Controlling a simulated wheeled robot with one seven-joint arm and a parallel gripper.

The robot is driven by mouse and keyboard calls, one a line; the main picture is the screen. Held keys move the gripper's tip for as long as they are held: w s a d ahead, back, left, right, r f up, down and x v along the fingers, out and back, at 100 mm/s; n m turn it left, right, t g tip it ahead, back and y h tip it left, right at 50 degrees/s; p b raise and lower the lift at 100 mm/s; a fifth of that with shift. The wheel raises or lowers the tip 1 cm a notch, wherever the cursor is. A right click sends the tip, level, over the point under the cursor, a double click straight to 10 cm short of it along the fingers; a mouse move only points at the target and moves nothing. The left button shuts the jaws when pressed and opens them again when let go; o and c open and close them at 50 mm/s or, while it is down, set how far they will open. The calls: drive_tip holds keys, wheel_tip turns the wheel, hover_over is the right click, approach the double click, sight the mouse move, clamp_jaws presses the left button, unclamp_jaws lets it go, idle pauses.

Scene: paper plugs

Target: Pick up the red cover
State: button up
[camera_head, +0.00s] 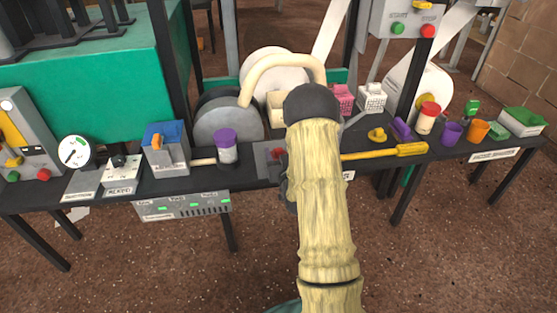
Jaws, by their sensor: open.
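A small red piece (277,153) sits on the dark bench just left of my arm; most of it is hidden, so I cannot tell its full shape. A white jar with a red lid (429,108) stands upright on the bench at the right. I cannot tell for certain which of these is the red cover. My gripper (284,180) is mostly hidden behind my pale wood-textured arm; only dark parts show at the bench's front edge, close to the small red piece. It is open, and I see nothing held in it.
A purple-lidded jar (226,146) and a blue-topped box (166,149) stand left of my arm. A yellow-handled tool (385,152) lies along the front edge at right. Purple (451,133) and orange (478,130) cups stand farther right. Machinery fills the back.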

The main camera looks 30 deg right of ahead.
drive_tip(key=shift+w+d, duration=0.2)
drive_tip(key=shift+w, duration=0.7)
drive_tip(key=c, duration=1)
drive_tip(key=shift+c, duration=0.2)
wheel_tip(320, 180, up, 10)
drive_tip(key=p, duration=0.5)
